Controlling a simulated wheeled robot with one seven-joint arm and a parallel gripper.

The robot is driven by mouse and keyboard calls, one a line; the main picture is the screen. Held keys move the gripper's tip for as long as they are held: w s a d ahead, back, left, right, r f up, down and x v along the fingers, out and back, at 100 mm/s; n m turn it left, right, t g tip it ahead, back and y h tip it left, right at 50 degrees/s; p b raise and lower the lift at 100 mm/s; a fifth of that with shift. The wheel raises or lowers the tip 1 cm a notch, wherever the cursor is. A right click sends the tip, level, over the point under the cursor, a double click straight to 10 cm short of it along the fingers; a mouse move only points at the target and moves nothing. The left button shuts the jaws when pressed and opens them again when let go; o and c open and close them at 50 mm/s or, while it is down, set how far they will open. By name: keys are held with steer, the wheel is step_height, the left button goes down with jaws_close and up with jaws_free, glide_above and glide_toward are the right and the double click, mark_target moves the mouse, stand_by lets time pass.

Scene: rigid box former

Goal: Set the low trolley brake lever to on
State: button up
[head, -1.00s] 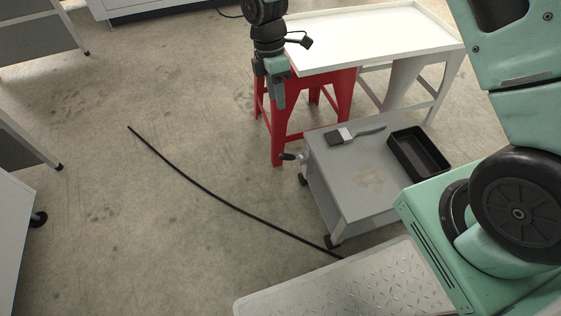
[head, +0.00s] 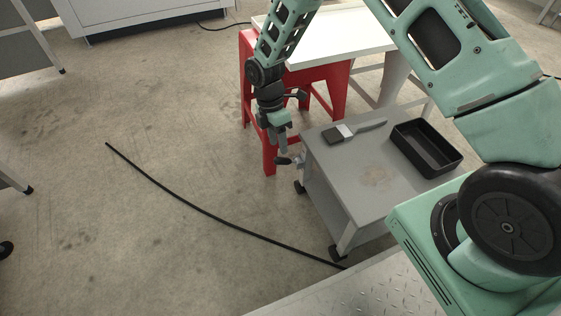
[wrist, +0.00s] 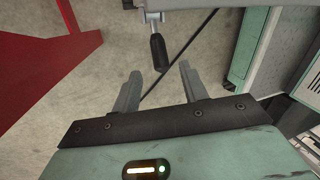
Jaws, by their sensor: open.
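The low grey trolley (head: 340,165) stands at centre right in the head view. Its brake lever (head: 283,161), with a black grip, sticks out to the left from a metal mount on the trolley's left side. In the wrist view the lever's black grip (wrist: 159,53) hangs from a light metal pivot at the top. My gripper (head: 284,152) is right at the lever in the head view, partly overlapping it. In the wrist view my gripper (wrist: 158,76) is open, and the grip's end lies at the gap between the fingertips. Contact cannot be told.
A brush (head: 345,132) and a black tray (head: 426,148) are on the trolley top. A red stool (head: 333,92) and a white table (head: 345,40) stand behind. A black cable (head: 200,210) crosses the floor. The floor to the left is open.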

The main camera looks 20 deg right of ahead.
mark_target(286, 161)
steer(key=b+x, duration=0.2)
steer(key=x, duration=0.4)
steer(key=shift+w, duration=0.1)
jaws_close()
